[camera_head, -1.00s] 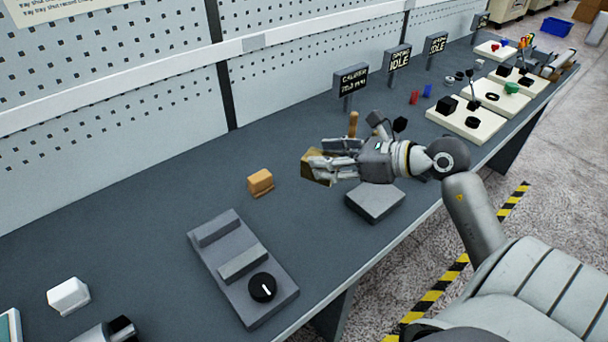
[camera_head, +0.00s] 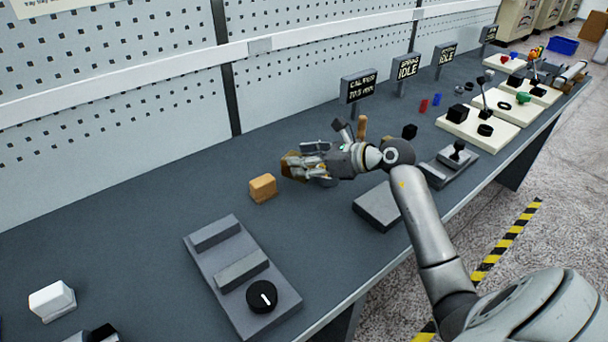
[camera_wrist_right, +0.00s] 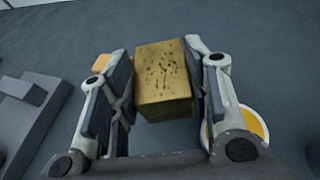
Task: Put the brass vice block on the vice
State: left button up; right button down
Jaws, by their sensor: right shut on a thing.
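The brass vice block (camera_wrist_right: 164,80) is a dark-gold block with specks on its face. My right gripper (camera_wrist_right: 163,85) is shut on it, with a finger on each side. In the head view my right gripper (camera_head: 300,163) is above the bench, and the block (camera_head: 290,162) is mostly hidden by its fingers. The grey vice (camera_head: 242,275) lies on the bench at lower centre-left, with two raised bars and a black knob. Nothing lies between the bars. The held block is behind and right of the vice, apart from it. My left gripper is not in view.
An orange block (camera_head: 262,187) stands on the bench close to the gripper. A low grey block (camera_head: 378,207) lies to the right. A white block (camera_head: 52,300) is at lower left. Display signs (camera_head: 358,87) stand at the back. The bench left of the orange block is clear.

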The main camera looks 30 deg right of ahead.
jog(key=f+b, duration=0.1)
jog(key=f, duration=0.1)
jog(key=f+b, duration=0.1)
jog(key=shift+w+f+b, duration=0.3)
jog(key=shift+w+f, duration=0.1)
jog(key=shift+r, duration=0.1)
jog(key=shift+s, duration=0.1)
jog(key=c, duration=0.8)
grip_release()
jog(key=shift+f, duration=0.2)
jog(key=shift+o, duration=0.2)
